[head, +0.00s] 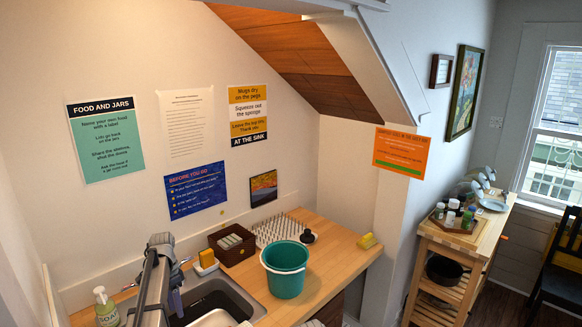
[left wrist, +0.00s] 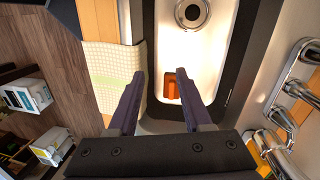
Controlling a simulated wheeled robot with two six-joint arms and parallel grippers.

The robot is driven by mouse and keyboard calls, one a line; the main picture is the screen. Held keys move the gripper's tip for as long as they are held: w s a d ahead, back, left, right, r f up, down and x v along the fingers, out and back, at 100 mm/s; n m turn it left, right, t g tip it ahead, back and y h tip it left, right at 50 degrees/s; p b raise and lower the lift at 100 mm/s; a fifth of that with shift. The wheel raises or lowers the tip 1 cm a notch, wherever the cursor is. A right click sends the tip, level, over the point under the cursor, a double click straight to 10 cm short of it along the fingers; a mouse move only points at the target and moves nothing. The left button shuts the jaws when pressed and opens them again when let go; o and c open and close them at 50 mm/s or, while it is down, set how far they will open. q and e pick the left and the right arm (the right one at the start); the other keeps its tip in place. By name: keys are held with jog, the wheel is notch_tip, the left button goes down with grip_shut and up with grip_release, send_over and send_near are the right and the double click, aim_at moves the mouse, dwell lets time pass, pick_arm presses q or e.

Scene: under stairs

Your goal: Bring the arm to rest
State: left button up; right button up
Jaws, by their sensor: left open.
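My left arm (head: 150,285) reaches over the left side of the sink (head: 213,296) in the head view. My left gripper (head: 176,300) is partly hidden there behind the arm. In the left wrist view the left gripper (left wrist: 160,88) is open, its two dark fingers apart with nothing held between them. The sink basin (left wrist: 190,45) lies beyond the fingertips, with a round drain (left wrist: 192,13) and a small orange-red thing (left wrist: 171,86) showing between the fingers.
A teal bucket (head: 286,270), a brown basket (head: 232,245), a peg rack (head: 277,229) and a yellow sponge (head: 367,241) stand on the wooden counter (head: 335,252). A soap bottle (head: 106,307) is at left. The faucet (left wrist: 290,110) and a checked cloth (left wrist: 113,75) flank the gripper.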

pick_arm(q)
jog(key=s+d+f+n+y+b, duration=0.1)
jog(key=s+d+f+n+b, duration=0.1)
jog(key=s+d, duration=1.2)
jog(key=s+d+f+n+t+y+b, duration=0.1)
jog(key=s+d+f+b, duration=0.3)
jog(key=s+d, duration=1)
jog(key=d+f+n, duration=0.1)
jog(key=d, duration=0.1)
jog(key=shift+d+f+b, duration=0.15)
jog(key=shift+d+b, duration=0.15)
jog(key=shift+d, duration=0.1)
